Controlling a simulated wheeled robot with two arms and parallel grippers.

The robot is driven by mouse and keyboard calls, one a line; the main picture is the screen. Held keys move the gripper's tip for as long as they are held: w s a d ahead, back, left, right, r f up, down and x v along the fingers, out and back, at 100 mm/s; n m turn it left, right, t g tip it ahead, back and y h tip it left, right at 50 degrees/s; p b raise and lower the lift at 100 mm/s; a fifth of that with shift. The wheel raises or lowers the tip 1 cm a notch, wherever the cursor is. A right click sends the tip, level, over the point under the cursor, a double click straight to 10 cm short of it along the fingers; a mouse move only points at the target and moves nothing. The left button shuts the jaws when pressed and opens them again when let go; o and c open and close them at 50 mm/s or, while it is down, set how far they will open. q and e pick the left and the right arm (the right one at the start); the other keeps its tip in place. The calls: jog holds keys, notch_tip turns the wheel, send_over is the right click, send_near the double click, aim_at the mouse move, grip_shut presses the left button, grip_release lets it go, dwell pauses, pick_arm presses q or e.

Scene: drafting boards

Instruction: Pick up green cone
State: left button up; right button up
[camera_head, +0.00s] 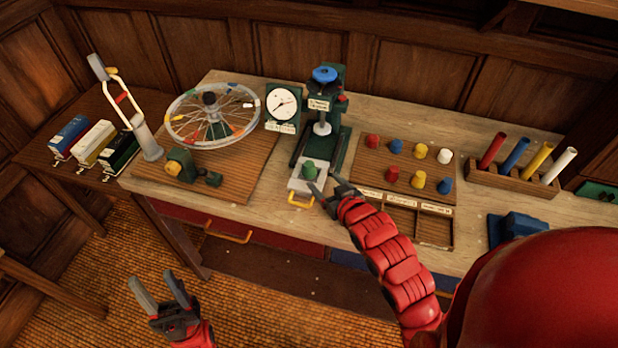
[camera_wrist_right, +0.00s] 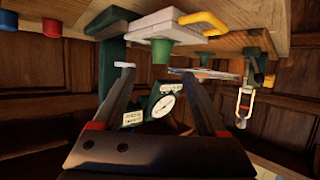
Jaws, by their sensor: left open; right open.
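The green cone (camera_head: 309,171) stands on a small pale plate (camera_head: 300,188) with a yellow handle, in front of the green press. In the right wrist view, which is upside down, the cone (camera_wrist_right: 161,51) shows under the pale plate (camera_wrist_right: 165,24), between and just beyond the fingertips. My right gripper (camera_head: 323,186) is open and empty, just right of the cone and close to it; I cannot tell whether it touches. My left gripper (camera_head: 160,288) is open and empty, low over the woven floor, far from the cone.
The green press (camera_head: 322,105) with a blue knob rises behind the cone. A dial gauge (camera_head: 283,104) and a spoked wheel (camera_head: 213,114) stand to the left. A peg board (camera_head: 405,170) with several coloured pegs and a compartment tray (camera_head: 433,229) lie right of my right gripper.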

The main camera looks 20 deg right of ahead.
aim_at(311, 166)
jog(key=p+x, duration=0.1)
jog(key=x, duration=0.1)
jog(key=p+x, duration=0.1)
jog(key=x, duration=0.1)
jog(key=shift+w+r, duration=0.15)
jog(key=shift+r, duration=0.05)
jog(key=shift+w+a+f+p, duration=0.15)
jog(key=shift+w+f+p, duration=0.2)
jog(key=shift+w, duration=0.2)
jog(key=p+x, duration=0.1)
jog(key=x, duration=0.1)
jog(key=p+x, duration=0.1)
jog(key=x, duration=0.1)
jog(key=shift+w+r+p, duration=0.3)
jog(key=shift+r+p, duration=0.05)
jog(key=shift+w+f, duration=0.25)
jog(key=shift+w, duration=0.1)
grip_shut()
